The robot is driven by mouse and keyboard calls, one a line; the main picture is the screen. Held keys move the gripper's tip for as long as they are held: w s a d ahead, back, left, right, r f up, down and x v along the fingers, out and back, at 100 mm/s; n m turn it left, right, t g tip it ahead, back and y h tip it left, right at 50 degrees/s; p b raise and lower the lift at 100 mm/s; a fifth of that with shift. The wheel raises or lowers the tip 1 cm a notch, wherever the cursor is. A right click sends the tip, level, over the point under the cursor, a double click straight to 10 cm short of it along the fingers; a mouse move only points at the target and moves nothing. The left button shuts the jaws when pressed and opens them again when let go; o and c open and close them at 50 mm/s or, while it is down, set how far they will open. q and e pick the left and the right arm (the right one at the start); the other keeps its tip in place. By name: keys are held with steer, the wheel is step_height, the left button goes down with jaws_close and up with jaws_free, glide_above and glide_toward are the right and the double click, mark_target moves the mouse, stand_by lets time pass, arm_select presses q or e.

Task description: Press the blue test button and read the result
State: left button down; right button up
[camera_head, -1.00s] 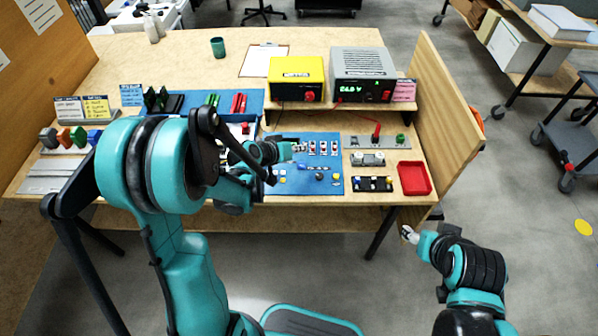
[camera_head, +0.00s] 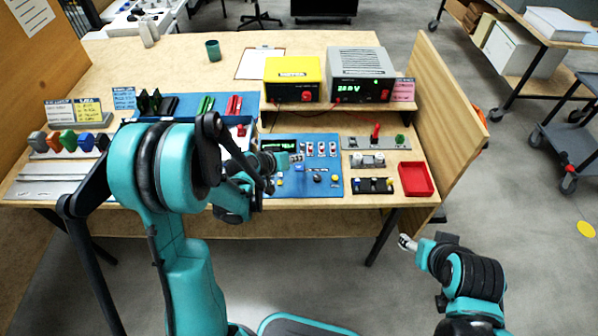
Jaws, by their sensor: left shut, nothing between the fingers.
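The blue analyser panel (camera_head: 330,189) lies on the table's front middle, with a small dark screen (camera_head: 270,145) showing green characters too small to read. White-framed switches (camera_head: 321,149) sit at its upper right. Small knobs and buttons, including a yellow one (camera_head: 280,181) and a dark one (camera_head: 318,179), sit lower down. I cannot tell the blue test button apart from the blue panel. My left gripper (camera_head: 297,158) is shut and empty over the panel, just below the screen; contact cannot be told. My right gripper (camera_head: 404,242) hangs before the table; its fingers are unclear.
A yellow box (camera_head: 293,78) and a grey power supply (camera_head: 359,71) with a green readout stand on the shelf behind. A red tray (camera_head: 415,179) is at right, beside a wooden side panel (camera_head: 450,110). Coloured blocks (camera_head: 69,140) stand at left.

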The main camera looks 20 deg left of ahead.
mark_target(303, 164)
arm_select(q)
steer(key=shift+w+a+f+b, duration=0.15)
steer(key=shift+f+b, duration=0.35)
steer(key=shift+f, duration=0.25)
steer(key=shift+w+d+f+b, duration=0.15)
steer(key=shift+f+b, duration=0.3)
steer(key=shift+f, duration=0.25)
steer(key=shift+a, duration=0.1)
steer(key=shift+f+b, duration=0.4)
steer(key=shift+b, duration=0.05)
steer(key=shift+w+f, duration=0.1)
steer(key=shift+f, duration=0.2)
stand_by(0.6)
steer(key=shift+r, duration=0.15)
steer(key=shift+r+p, duration=0.35)
steer(key=shift+r, duration=0.25)
